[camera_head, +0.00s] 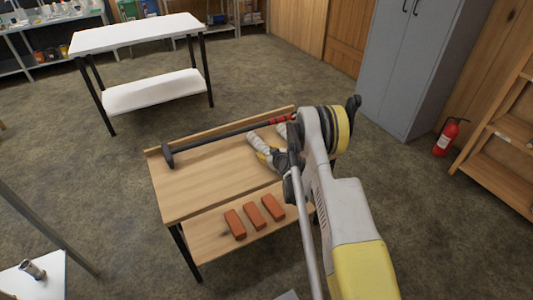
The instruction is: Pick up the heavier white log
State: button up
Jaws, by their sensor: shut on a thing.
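Two pale, white-barked pieces that look like the logs lie close together on the upper level of the wooden workbench (190,195), near its back right. The nearer white log (256,142) has its right part behind or beside my gripper. The farther white log (283,131) is partly covered by my arm. My gripper (277,160) is low at the right part of the bench, shut on what looks like the nearer log. Its fingertips are small and partly hidden, and I cannot see clear space under the log. Which log is heavier does not show.
A long-handled sledgehammer (168,156) lies along the bench's back edge. Several orange bricks (254,215) lie on the lower front shelf. A white table (135,32) stands behind left, a grey cabinet (405,60) and fire extinguisher (447,138) at right. Floor between is clear.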

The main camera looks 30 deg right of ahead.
dwell(0.3)
notch_tip(320, 180, up, 4)
jog(key=shift+r+p, duration=0.1)
jog(key=shift+p, duration=1.1)
jog(key=s+d+r+p, duration=0.4)
jog(key=s+d+r, duration=0.2)
jog(key=d, duration=0.3)
jog(key=shift+s+d+r, duration=0.25)
jog(key=shift+s+r, duration=0.1)
jog(key=shift+r, duration=0.05)
